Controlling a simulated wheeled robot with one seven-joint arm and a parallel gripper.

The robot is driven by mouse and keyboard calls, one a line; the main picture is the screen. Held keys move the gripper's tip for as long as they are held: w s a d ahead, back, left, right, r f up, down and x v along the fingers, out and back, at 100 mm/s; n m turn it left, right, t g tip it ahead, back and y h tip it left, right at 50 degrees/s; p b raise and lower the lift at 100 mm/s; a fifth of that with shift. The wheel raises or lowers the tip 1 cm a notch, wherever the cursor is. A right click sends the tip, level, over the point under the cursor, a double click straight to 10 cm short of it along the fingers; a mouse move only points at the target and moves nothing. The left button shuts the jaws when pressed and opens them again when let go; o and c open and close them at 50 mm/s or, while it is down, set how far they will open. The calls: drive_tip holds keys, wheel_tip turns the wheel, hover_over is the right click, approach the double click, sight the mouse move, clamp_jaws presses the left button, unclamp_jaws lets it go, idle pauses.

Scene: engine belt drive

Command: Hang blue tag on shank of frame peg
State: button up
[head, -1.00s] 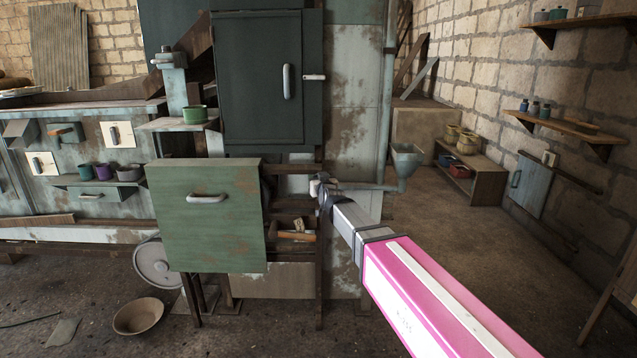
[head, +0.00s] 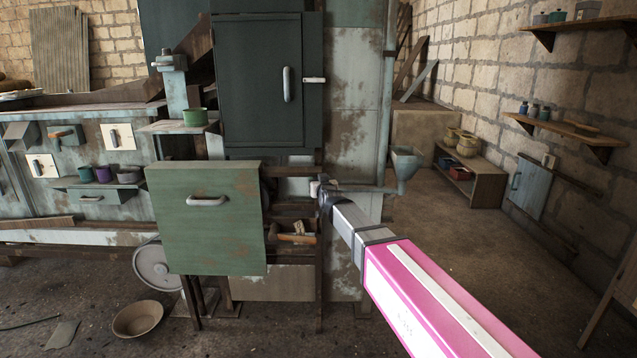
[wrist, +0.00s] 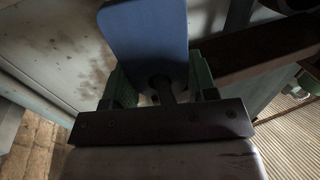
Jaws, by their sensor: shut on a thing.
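My gripper (head: 324,190) is beside the upright post of the machine frame, just right of the green drawer front. In the wrist view its green fingers (wrist: 160,84) stand on either side of a flat blue tag (wrist: 145,38) and are shut on it. The tag reaches up past the fingertips. A short dark rod with a rounded dark end (wrist: 163,88) shows at the tag's lower end; I cannot tell whether it is the frame peg. The blue tag cannot be made out in the head view, where my gripper is small and dark.
The green drawer front (head: 206,220) juts out left of my gripper. A hammer-like tool (head: 297,237) lies on a shelf below it. A grey funnel (head: 406,165) and pipe stand close on the right. A dark green cabinet door (head: 268,82) is above. Floor at right is open.

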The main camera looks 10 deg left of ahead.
drive_tip(key=o, duration=1)
drive_tip(key=shift+s, duration=0.15)
drive_tip(key=v, duration=1)
drive_tip(key=s+d+f+m+g+h, duration=0.2)
drive_tip(key=d+f+g+h, duration=0.35)
drive_tip(key=d+f, duration=1.3)
drive_tip(key=s+d+f+m+g+h, duration=0.1)
drive_tip(key=s+d+f+g, duration=0.2)
drive_tip(key=s+d, duration=0.2)
drive_tip(key=s+d+f+m+g+h, duration=0.1)
drive_tip(key=s+d+f+g, duration=0.3)
drive_tip(key=d, duration=0.5)
drive_tip(key=s+d+f+m+g+h, duration=0.1)
drive_tip(key=s+d+f+g, duration=0.2)
drive_tip(key=s+d, duration=0.3)
drive_tip(key=shift+d+f+m, duration=0.25)
drive_tip(key=shift+d+m, duration=0.05)
drive_tip(key=shift+d, duration=0.5)
